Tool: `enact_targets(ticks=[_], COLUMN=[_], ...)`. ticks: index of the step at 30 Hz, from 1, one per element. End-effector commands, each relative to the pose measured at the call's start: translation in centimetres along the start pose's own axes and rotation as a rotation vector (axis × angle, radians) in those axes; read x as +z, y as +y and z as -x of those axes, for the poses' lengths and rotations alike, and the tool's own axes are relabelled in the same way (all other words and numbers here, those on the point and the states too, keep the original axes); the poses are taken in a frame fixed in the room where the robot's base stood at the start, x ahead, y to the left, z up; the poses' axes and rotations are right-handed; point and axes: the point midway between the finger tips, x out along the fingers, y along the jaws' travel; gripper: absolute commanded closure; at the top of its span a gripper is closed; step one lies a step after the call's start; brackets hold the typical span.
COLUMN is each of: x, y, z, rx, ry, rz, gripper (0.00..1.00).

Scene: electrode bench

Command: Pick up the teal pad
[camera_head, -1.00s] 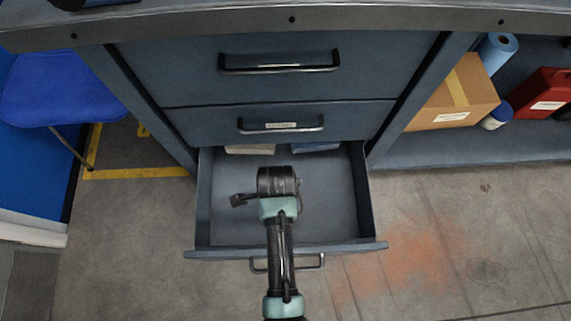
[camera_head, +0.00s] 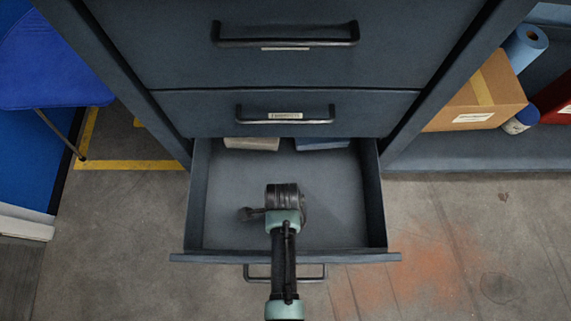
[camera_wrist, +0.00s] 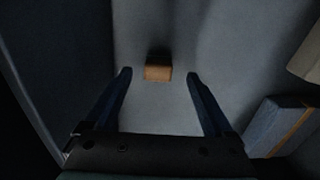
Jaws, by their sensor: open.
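My gripper (camera_wrist: 158,75) points down into the open drawer, its two dark fingers spread apart with nothing held. In the wrist view a small orange-brown block (camera_wrist: 158,72) lies on the drawer floor, between the two fingertips in the picture. I cannot tell how far below the fingertips it is. I see nothing that is clearly a teal pad in either view. In the head view my wrist hides the part of the drawer floor under it, and the block does not show there.
The open drawer (camera_head: 377,205) has low walls around the arm. At its back lie a beige box (camera_head: 252,143) and a blue box (camera_head: 322,144), partly under the closed drawer above. The blue box also shows in the wrist view (camera_wrist: 272,122). The drawer floor around the block is bare.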

Motion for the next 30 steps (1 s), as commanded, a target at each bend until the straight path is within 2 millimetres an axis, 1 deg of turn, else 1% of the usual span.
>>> enact_targets(ticks=[1,6,9,17,20,21,23,27,29,30], x=[-0.1,-0.6,-0.6,-0.6,-0.6,-0.6,-0.6,-0.6,-0.6,-0.6], y=[0.1,0.3,0.3,0.3,0.3,0.3,0.3,0.3,0.3,0.3], z=[-1.1,-3.4,-4.4,-4.4,-4.4,-4.4,-4.4,-4.4,-4.4,-4.4], rx=[0.001,0.001,0.001,0.000,0.000,0.000,0.000,0.000,0.000,0.001], ry=[0.000,0.000,0.000,0.000,0.000,0.000,0.000,0.000,0.000,0.000], rz=[-0.001,0.000,0.000,0.000,0.000,0.000,0.000,0.000,0.000,0.001], gripper=[0.12,0.12,0.12,0.12,0.29,0.36,0.47,0.72,0.83,0.90])
